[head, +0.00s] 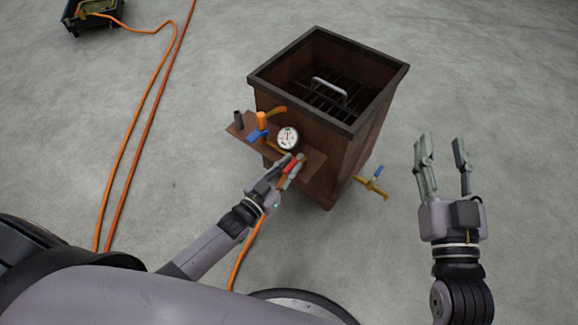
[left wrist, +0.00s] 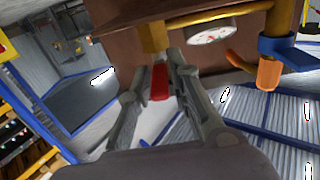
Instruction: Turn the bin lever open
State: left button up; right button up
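The brown bin (head: 340,150) stands open-topped on the floor, with a panel (head: 310,165) on its near left side. A red lever (head: 291,167) sits at the panel's near edge, below a round gauge (head: 288,138). My left gripper (head: 288,164) has its fingers on either side of the red lever. In the left wrist view the red lever (left wrist: 160,82) fills the gap between the fingertips, below a yellow pipe (left wrist: 153,35); the fingers appear closed on it. My right gripper (head: 440,143) is open and empty, right of the bin.
The panel also carries a blue lever (head: 257,135) and an orange-topped post (head: 262,120). A yellow valve with a blue handle (head: 377,170) sticks out at the bin's lower right. Orange hoses (head: 140,120) lie on the left floor. A dark crate (head: 93,14) stands far left.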

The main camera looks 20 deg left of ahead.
pick_arm(q)
grip_shut()
dwell(0.6)
